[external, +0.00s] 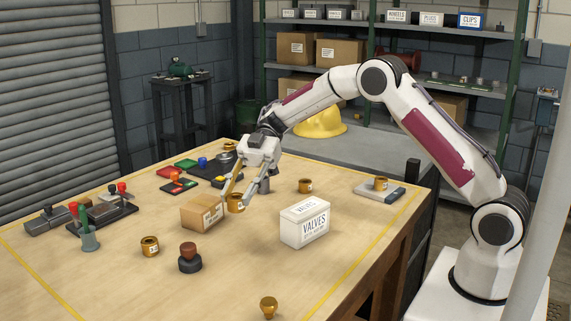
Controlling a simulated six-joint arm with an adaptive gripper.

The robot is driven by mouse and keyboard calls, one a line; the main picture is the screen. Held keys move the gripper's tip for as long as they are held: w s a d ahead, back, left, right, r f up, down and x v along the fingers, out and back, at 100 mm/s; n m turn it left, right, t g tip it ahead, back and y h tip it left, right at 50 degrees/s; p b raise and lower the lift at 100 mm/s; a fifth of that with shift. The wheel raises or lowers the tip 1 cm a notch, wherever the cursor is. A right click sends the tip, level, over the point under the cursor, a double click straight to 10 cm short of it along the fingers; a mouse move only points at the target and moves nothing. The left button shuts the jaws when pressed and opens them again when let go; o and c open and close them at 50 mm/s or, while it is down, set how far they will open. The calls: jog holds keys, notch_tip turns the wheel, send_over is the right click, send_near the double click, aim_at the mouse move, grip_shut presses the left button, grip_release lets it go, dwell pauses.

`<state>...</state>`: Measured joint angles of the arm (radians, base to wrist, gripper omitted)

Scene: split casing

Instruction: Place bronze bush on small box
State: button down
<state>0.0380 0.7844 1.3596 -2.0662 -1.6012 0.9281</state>
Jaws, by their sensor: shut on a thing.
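My gripper (237,199) points down and left over the middle of the table, its fingers shut on a bronze bush (235,204). The bush is a short golden-brown ring with a pale label. It shows between the fingertips, just right of a small brown cardboard box (202,213). I cannot tell whether the bush touches the box or the table. The cardboard box sits closed on the table with a white label on its right face. A white box marked VALVES (304,224) stands to the right of my gripper.
Other bronze bushes stand at the front left (150,246), behind the white box (305,185) and on a grey plate (380,196). A dark-based knob (190,259) and brass knob (268,307) stand in front. Tools and trays crowd the left and back.

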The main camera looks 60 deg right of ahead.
jog(key=w+d+r+m+t, duration=0.1)
jog(key=w+r+m+t, duration=0.35)
jog(key=w, duration=0.35)
jog(key=r+m+t, duration=0.1)
jog(key=m+t, duration=0.2)
jog(key=t, duration=0.2)
send_over(207, 201)
jog(key=shift+r, duration=0.1)
jog(key=shift+g+h, duration=0.25)
jog(key=shift+h, duration=0.05)
jog(key=shift+f, duration=3.1)
jog(key=shift+f, duration=0.1)
jog(key=shift+f, duration=1.8)
jog(key=shift+f, duration=0.1)
